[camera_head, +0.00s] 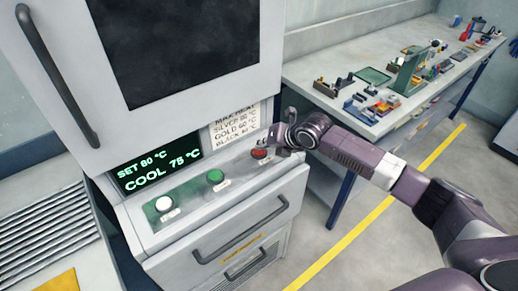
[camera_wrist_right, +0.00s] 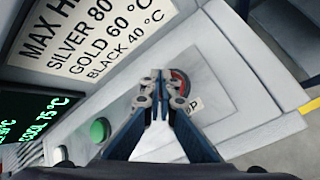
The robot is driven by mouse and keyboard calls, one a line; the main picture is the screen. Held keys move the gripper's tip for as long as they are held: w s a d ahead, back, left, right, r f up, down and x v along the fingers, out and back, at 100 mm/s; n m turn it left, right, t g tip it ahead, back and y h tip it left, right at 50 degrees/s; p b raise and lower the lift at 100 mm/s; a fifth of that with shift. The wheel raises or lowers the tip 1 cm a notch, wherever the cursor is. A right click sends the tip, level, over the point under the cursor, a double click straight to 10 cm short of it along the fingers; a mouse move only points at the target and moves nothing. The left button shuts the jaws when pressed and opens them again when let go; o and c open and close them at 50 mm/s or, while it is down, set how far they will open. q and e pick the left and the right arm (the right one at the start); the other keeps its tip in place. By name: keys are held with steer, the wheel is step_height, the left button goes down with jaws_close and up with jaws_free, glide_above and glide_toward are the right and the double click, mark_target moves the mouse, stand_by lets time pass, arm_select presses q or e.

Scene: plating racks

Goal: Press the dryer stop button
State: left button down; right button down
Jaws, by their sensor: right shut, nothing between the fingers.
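The dryer's red button (camera_head: 259,154) sits at the right end of the sloped control panel. In the right wrist view the red button (camera_wrist_right: 181,80) is partly hidden behind my fingers, and a small label beside it shows only its end, "P". My right gripper (camera_head: 270,146) is shut and empty, with its tips at the red button. In the right wrist view the shut tips of the gripper (camera_wrist_right: 158,73) lie just left of the button's visible part. I cannot tell whether they touch it. My left gripper is not in view.
A green button (camera_head: 215,176) and a white button (camera_head: 164,204) share the panel. The display (camera_head: 155,165) reads "SET 80 °C" and "COOL 75 °C". A temperature label (camera_head: 238,127) is above. A workbench (camera_head: 330,55) with small parts stands right; a handled drawer (camera_head: 240,236) is below.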

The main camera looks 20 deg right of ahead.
mark_target(261, 152)
steer(key=shift+r, duration=0.4)
step_height(261, 152, up, 5)
steer(key=p, duration=0.4)
steer(key=shift+r, duration=0.1)
stand_by(0.3)
stand_by(0.4)
